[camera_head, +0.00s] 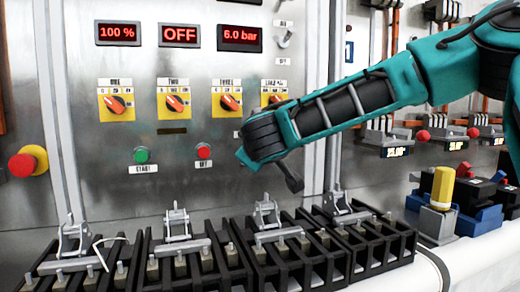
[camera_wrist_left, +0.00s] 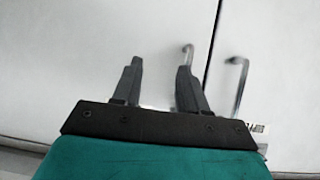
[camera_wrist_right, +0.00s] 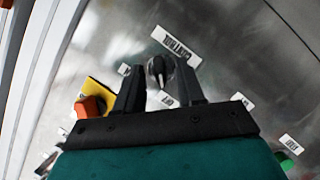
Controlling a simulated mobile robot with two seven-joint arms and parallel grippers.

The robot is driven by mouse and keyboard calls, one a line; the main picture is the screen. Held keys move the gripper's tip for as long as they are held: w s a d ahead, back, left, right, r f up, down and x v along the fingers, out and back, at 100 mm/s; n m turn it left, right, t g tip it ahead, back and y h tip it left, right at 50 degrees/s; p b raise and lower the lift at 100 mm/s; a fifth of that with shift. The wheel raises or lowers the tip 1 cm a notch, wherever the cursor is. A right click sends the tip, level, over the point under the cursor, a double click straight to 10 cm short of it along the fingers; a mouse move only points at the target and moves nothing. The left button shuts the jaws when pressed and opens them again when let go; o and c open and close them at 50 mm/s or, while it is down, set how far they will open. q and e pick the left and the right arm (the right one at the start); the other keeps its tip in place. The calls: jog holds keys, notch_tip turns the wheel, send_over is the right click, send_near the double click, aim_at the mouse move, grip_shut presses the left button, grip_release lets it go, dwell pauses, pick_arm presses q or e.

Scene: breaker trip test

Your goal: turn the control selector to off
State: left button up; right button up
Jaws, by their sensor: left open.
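The control selector (camera_wrist_right: 160,70) is a dark knob on the metal panel, under a CONTROL label (camera_wrist_right: 176,46), in the right wrist view. An OFF label (camera_wrist_right: 167,99) sits just below it. My right gripper (camera_wrist_right: 159,78) has its fingers apart, one on each side of the knob. I cannot tell whether they touch it. In the head view my right arm reaches across from the right, its gripper (camera_head: 289,178) before the panel; I cannot make out the selector there. My left gripper (camera_wrist_left: 160,65) is open and empty before white doors.
Several orange selectors on yellow plates (camera_head: 173,104), a green button (camera_head: 142,155), a red button (camera_head: 203,151) and a mushroom button (camera_head: 25,163) are on the panel. Black breaker blocks (camera_head: 290,262) with raised metal levers stand below my right gripper. Door handles (camera_wrist_left: 238,82) show in the left wrist view.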

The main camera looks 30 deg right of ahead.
jog(key=v, duration=1.3)
dwell(0.4)
